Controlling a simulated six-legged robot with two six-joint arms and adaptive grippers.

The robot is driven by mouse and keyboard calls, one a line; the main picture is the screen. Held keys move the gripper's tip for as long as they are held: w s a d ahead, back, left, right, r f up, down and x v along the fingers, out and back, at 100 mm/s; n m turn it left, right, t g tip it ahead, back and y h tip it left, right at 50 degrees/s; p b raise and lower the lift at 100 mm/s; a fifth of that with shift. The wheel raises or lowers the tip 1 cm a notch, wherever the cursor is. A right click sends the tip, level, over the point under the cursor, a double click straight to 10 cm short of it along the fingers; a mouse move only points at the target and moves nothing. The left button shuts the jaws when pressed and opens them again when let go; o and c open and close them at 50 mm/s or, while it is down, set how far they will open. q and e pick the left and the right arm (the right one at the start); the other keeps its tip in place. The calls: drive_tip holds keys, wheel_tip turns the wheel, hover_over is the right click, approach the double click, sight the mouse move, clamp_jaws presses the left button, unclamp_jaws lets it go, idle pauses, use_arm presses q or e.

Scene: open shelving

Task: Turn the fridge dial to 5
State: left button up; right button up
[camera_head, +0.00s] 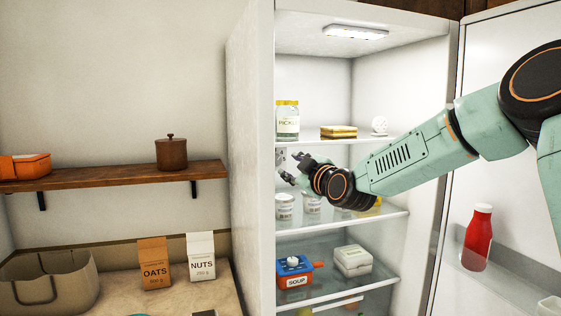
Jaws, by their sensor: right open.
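The fridge (312,77) stands open with its inside lit. My right arm reaches in from the right, and my right gripper (292,168) is open and empty between the top and middle shelves, near the fridge's left side. A small pale patch with dark marks (281,156) shows just left of the fingertips. It may be part of the dial, but it is too small to read, and I cannot tell whether the gripper touches it. No dial pointer or setting can be made out. My left gripper is not in view.
White tubs (284,207) stand below the gripper. A soup container (294,270) and white box (353,261) are lower. The open door holds a red bottle (477,238).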

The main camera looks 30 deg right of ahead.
sight(277, 161)
drive_tip(key=w, duration=0.3)
drive_tip(key=w+p, duration=0.1)
drive_tip(key=w, duration=0.2)
drive_tip(key=shift+w+d, duration=0.2)
drive_tip(key=shift+w, duration=0.1)
drive_tip(key=shift+w+d+p, duration=0.1)
drive_tip(key=shift+w+p, duration=0.1)
drive_tip(key=shift+p, duration=0.1)
drive_tip(key=shift+c, duration=0.2)
drive_tip(key=shift+w, duration=0.15)
drive_tip(key=shift+c, duration=0.7)
drive_tip(key=shift+f, duration=0.1)
clamp_jaws()
